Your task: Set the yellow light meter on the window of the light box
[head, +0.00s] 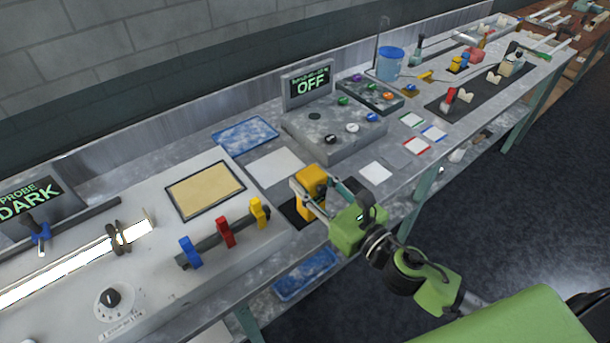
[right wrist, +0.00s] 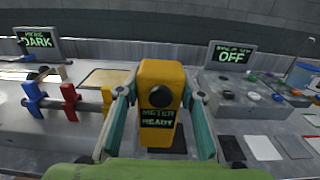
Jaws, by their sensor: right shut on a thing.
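The yellow light meter (head: 312,180) is upright between the fingers of my right gripper (head: 318,194), which is shut on it. In the right wrist view the meter (right wrist: 160,108) shows a dark round knob or sensor and a screen reading METER READY, with the gripper fingers (right wrist: 160,110) on both its sides. It is over or on a dark pad; I cannot tell if it touches. The light box (head: 150,250) is at the left. Its window (head: 205,190), a tan dark-framed rectangle, lies left of the meter and is bare. My left gripper is not in view.
Blue, red and yellow levers (head: 225,232) rise from the box in front of the window. A DARK display (head: 35,200) stands at the left. A console with an OFF display (head: 308,86) stands behind the meter. A white sheet (head: 275,166) lies between window and meter.

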